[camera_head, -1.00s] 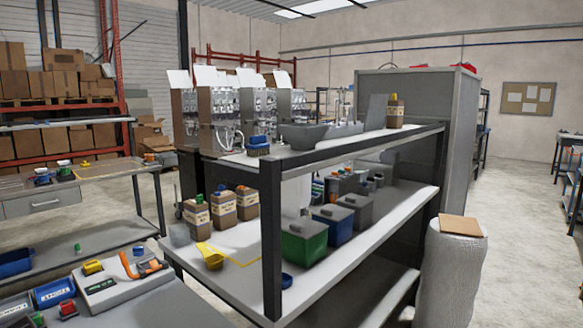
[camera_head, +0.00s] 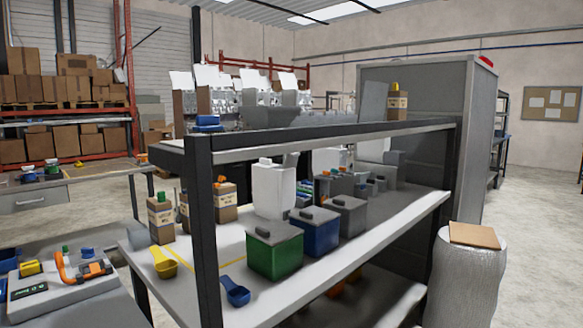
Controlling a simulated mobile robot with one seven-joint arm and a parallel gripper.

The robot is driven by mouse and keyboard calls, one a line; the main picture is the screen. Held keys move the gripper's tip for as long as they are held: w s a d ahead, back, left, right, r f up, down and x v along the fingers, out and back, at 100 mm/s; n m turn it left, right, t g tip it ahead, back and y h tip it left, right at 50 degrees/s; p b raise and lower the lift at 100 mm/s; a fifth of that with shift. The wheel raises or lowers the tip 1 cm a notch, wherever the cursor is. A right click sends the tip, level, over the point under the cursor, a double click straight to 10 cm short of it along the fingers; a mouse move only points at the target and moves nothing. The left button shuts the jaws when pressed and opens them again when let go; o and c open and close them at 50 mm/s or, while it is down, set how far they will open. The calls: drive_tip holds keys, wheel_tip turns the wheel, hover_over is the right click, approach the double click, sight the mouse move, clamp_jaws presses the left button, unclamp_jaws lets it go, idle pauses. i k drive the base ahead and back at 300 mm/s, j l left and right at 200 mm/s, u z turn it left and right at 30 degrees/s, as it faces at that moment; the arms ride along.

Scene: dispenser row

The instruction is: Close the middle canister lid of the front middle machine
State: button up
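A row of dispenser machines (camera_head: 212,98) stands at the back, beyond the shelf unit. Their white top lids (camera_head: 182,80) stand raised. The shelf's upper board hides the lower parts of the machines. I cannot make out the middle canister lid or tell which machine is the front middle one. My gripper is not in view.
A wrapped roll (camera_head: 468,275) stands at right. Floor (camera_head: 540,230) is open at far right.

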sight(290, 159)
drive_tip(key=i+l+z, duration=0.45)
drive_tip(key=i+l, duration=0.25)
drive_tip(key=i+z, duration=0.15)
drive_tip(key=i, duration=0.25)
drive_tip(key=i+j+z, duration=0.15)
drive_tip(key=i, duration=0.2)
drive_tip(key=i+j, duration=0.1)
drive_tip(key=j, duration=0.2)
